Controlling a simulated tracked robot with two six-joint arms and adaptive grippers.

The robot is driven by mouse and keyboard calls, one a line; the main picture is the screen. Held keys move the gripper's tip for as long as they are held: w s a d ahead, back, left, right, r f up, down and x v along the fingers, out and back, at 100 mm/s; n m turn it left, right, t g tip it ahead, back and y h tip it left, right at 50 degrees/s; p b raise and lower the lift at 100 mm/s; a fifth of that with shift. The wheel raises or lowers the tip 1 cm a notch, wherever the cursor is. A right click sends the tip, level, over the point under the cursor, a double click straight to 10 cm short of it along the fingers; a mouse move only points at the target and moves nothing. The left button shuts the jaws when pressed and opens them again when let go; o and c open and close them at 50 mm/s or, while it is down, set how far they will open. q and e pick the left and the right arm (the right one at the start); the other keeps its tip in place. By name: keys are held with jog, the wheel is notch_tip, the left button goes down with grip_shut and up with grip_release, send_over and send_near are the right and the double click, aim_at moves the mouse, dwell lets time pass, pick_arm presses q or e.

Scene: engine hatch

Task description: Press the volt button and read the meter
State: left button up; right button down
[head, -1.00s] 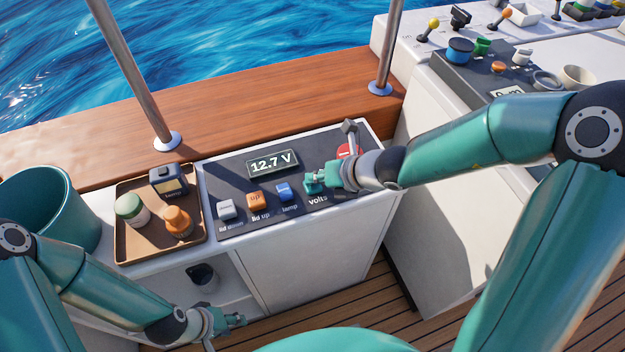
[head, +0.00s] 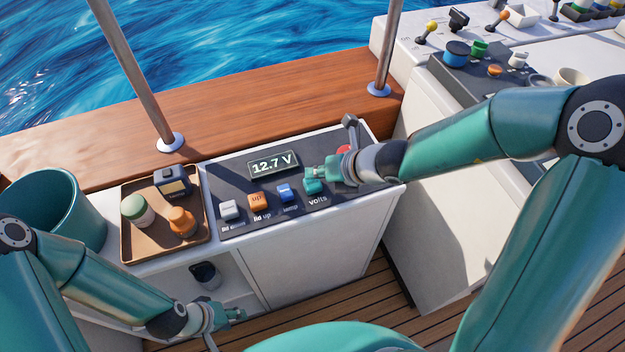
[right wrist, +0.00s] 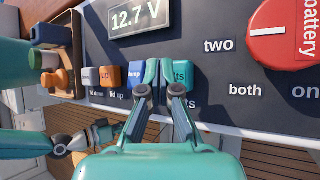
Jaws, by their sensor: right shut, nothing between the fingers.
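The meter (head: 273,164) on the dark panel reads 12.7 V; the right wrist view also shows this reading (right wrist: 139,16). The teal volts button (head: 314,187) sits at the right end of the button row, above its "volts" label. My right gripper (head: 308,172) is shut and empty, just above and behind the button in the head view. In the right wrist view its fingertips (right wrist: 166,72) partly cover the button (right wrist: 183,75); a small gap to it cannot be judged there. My left gripper (head: 240,314) hangs low near the deck, its fingers too small to read.
White, orange (head: 257,201) and blue (head: 284,193) buttons stand left of the volts button. A red battery switch (right wrist: 285,32) lies to the right. A brown tray (head: 134,253) with bottles and a boxy device stands left of the panel, beside a teal bucket (head: 62,205).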

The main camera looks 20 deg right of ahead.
aim_at(315, 184)
jog(key=shift+r+p, duration=2.4)
jog(key=shift+r, duration=0.15)
jog(key=shift+s+f, duration=0.1)
